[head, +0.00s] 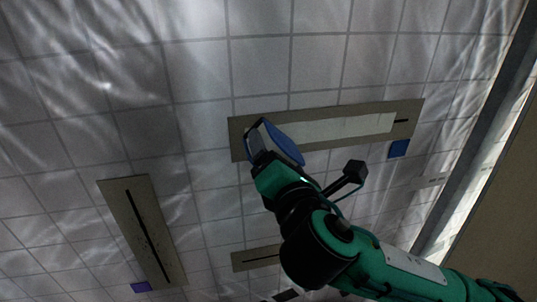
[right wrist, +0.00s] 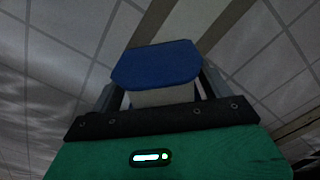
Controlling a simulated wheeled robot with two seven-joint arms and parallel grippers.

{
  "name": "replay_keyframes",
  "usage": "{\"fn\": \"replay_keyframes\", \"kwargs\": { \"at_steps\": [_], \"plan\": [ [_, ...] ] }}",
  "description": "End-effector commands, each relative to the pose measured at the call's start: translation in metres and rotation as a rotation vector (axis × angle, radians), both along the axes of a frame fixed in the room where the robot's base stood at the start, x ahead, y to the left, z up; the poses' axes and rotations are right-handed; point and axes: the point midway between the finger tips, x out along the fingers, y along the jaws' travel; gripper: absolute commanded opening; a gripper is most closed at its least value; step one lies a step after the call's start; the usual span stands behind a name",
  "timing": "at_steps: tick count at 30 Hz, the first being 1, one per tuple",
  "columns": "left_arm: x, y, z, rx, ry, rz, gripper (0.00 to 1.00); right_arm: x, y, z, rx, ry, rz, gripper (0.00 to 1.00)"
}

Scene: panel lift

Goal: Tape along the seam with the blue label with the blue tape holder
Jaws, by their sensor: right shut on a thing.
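The seam's beige panel (head: 412,108) is on the tiled ceiling in the head view, with the blue label (head: 397,149) beside its right end. A pale strip (head: 345,127) runs along the panel and covers most of its middle. A short dark piece of seam (head: 401,121) shows at the right end. My right gripper (head: 262,155) is shut on the blue tape holder (head: 285,143) at the panel's left end, hiding part of it. The holder's blue face (right wrist: 157,65) fills the space between the fingers in the right wrist view. I cannot tell whether it touches the panel. My left gripper is out of view.
Another beige panel (head: 120,200) with a dark seam is at the left, with a purple label (head: 141,287) by its lower end. A third panel (head: 243,264) is partly hidden behind my right arm. A beam and wall edge (head: 480,150) run along the right side.

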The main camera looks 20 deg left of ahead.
Motion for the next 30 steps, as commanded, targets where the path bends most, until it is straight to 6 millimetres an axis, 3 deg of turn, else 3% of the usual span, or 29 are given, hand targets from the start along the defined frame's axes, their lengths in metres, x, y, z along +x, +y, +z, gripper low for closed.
{"fn": "replay_keyframes", "kwargs": {
  "at_steps": [7,30],
  "plan": [
    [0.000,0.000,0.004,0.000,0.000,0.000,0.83,0.013,-0.020,0.001,0.000,-0.001,-0.005,0.62],
    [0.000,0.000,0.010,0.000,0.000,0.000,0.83,0.036,-0.054,0.001,0.000,-0.002,-0.003,0.62]
  ]
}}
